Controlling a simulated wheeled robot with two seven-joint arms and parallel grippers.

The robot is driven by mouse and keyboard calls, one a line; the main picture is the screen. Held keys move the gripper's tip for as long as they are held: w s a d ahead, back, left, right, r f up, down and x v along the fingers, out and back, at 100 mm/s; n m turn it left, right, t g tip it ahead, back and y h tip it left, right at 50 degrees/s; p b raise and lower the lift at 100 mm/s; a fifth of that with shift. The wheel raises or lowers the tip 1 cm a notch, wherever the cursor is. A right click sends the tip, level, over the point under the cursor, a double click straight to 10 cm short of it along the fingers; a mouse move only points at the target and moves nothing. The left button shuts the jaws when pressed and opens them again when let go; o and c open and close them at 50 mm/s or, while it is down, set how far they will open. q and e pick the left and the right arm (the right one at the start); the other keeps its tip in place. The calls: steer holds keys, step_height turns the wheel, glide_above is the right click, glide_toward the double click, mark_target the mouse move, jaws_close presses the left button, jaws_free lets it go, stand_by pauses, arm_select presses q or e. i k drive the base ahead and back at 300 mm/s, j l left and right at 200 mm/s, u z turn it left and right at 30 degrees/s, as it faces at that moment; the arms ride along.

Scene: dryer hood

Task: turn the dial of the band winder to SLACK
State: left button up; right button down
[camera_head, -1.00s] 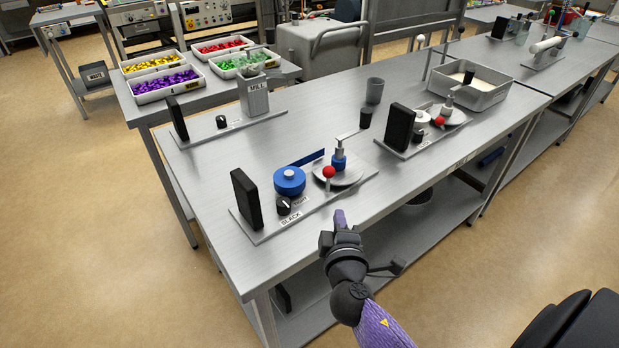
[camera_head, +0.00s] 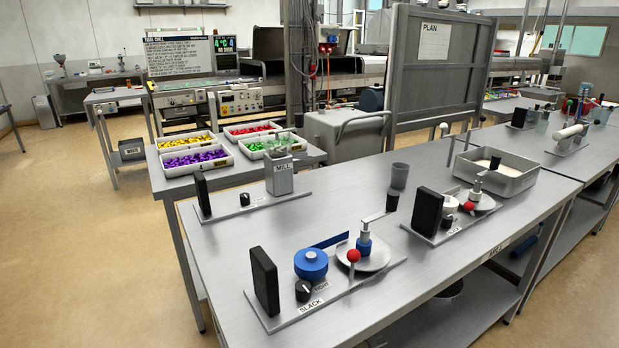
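The band winder (camera_head: 372,280) stands on a flat plate at the near end of the steel table, with a blue roll (camera_head: 311,264), a black upright block (camera_head: 265,281), a red ball knob (camera_head: 353,255) and a round grey disc. Its small black dial (camera_head: 303,290) sits in front of the blue roll, between the label TIGHT (camera_head: 321,286) at its right and the label SLACK (camera_head: 312,305) below. The dial's white mark is too small to read surely. Neither of my grippers is in view.
A similar device (camera_head: 450,215) with a black block and red knob stands farther right, beside a grey tray (camera_head: 515,180). The device labelled MILL (camera_head: 280,178) stands behind, left. The table top left of the winder is clear.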

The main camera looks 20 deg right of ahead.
mark_target(446, 221)
steer(key=z, duration=1.75)
